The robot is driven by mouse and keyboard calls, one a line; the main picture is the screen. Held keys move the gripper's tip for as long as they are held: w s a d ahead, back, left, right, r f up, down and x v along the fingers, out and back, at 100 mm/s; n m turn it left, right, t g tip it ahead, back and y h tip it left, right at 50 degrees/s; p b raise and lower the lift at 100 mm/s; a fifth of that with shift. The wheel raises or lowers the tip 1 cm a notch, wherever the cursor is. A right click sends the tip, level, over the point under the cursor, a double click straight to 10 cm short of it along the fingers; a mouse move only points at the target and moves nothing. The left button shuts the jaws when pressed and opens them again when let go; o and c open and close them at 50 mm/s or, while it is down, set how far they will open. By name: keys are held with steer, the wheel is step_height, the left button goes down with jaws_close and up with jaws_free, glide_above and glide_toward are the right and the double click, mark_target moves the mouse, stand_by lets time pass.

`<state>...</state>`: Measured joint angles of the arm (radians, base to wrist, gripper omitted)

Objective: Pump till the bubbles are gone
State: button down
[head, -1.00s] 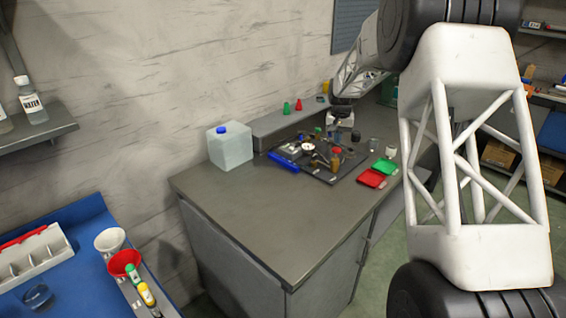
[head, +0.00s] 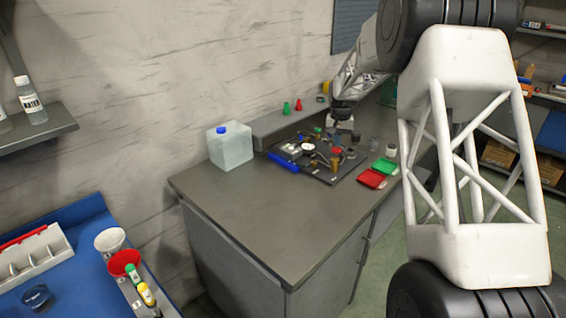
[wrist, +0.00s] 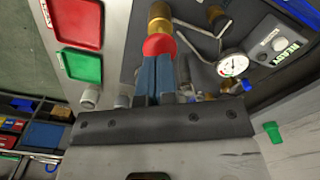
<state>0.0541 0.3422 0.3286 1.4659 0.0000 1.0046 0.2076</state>
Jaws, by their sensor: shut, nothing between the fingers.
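A round red knob (wrist: 159,46) on a brass fitting (wrist: 159,15) shows in the wrist view, just beyond the fingertips of my gripper (wrist: 158,62). The gripper's blue-grey fingers are shut and empty, and I cannot tell whether they touch the knob. A white dial gauge (wrist: 232,65) and a box reading READY (wrist: 270,40) stand to its right. In the head view, the dark plate of fittings (head: 318,172) lies on the bench, with a red-topped fitting (head: 337,152) on it. No bubbles are visible to me in either view.
A red tray (head: 371,179) and a green tray (head: 384,165) lie right of the plate. A blue-capped clear jug (head: 230,147) stands at its left. The front of the grey bench (head: 270,215) is clear. My arm covers much of the right side.

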mark_target(337, 149)
steer(key=shift+f, duration=0.6)
steer(key=shift+f, duration=1.35)
steer(key=shift+r, duration=0.15)
steer(key=shift+r, duration=2.15)
